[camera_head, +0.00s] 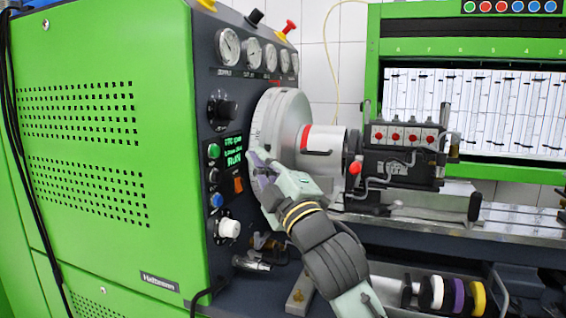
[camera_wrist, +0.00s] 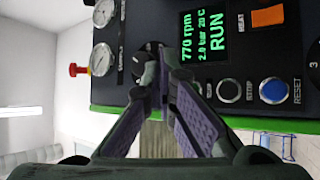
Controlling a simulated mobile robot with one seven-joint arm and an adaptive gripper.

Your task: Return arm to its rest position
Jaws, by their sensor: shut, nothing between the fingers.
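My gripper (camera_head: 258,162) is in front of the green test bench's control panel, its fingers toward the panel. In the wrist view the fingers of my gripper (camera_wrist: 163,72) come together at the tips with nothing between them. They cover part of a black knob (camera_wrist: 147,52). The lit display (camera_wrist: 206,35) reads RUN beside them. A dark button (camera_wrist: 229,91) and a blue button (camera_wrist: 274,91) lie right of the fingers. I cannot tell whether the fingertips touch the panel. My arm (camera_head: 330,250) reaches in from the lower right.
The large grey disc (camera_head: 283,115) and the pump block (camera_head: 400,155) stand close to my gripper and arm. The green cabinet (camera_head: 100,150) fills the left. Coloured rings (camera_head: 457,294) sit at the lower right. A row of gauges (camera_head: 228,47) tops the panel.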

